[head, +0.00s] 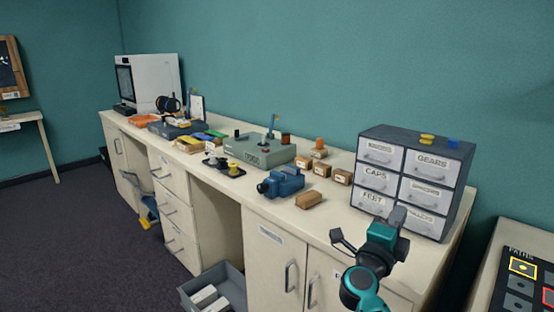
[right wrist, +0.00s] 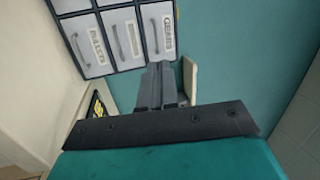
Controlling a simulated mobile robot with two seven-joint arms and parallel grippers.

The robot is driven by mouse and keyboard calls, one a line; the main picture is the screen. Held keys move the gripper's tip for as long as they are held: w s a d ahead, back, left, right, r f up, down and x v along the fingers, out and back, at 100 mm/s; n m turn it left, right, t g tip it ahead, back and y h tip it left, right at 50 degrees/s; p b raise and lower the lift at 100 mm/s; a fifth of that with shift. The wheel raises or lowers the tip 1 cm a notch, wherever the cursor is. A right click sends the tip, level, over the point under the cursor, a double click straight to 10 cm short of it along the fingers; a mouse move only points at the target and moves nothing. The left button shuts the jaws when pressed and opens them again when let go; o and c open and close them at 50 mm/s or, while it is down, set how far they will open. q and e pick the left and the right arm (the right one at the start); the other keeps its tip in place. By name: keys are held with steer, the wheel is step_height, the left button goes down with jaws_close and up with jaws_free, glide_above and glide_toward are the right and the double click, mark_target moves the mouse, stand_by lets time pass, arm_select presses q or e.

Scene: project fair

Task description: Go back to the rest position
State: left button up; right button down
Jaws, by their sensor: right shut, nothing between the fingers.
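My right gripper (head: 397,216) is in the head view, at the end of my teal and dark arm that comes up from the bottom right. It is in front of the grey drawer cabinet, near the front edge of the counter. In the right wrist view its two grey fingers (right wrist: 160,86) are together with nothing between them. My left gripper is not in view.
The drawer cabinet (head: 368,153) stands at the counter's right end, with small yellow and blue pieces on top; its labelled drawers (right wrist: 128,40) show in the right wrist view. A blue device (head: 281,183) and several small brown boxes stand left of it. A grey bin (head: 228,281) is below the counter.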

steer(key=s+a+f+n+t+y, duration=0.2)
steer(key=s+a+f+n+y, duration=0.5)
steer(key=n, duration=0.4)
steer(key=s+a+f+n+t+y, duration=0.2)
steer(key=s+a+f+n+y, duration=0.25)
steer(key=f+n+y, duration=0.4)
steer(key=s+a+f+n+g+y, duration=0.1)
steer(key=s+f+n+g, duration=0.6)
steer(key=s+f, duration=0.5)
steer(key=s+n, duration=0.2)
steer(key=s, duration=0.1)
steer(key=shift+a+g+y, duration=0.25)
steer(key=shift+g+y, duration=0.1)
steer(key=shift+g, duration=0.05)
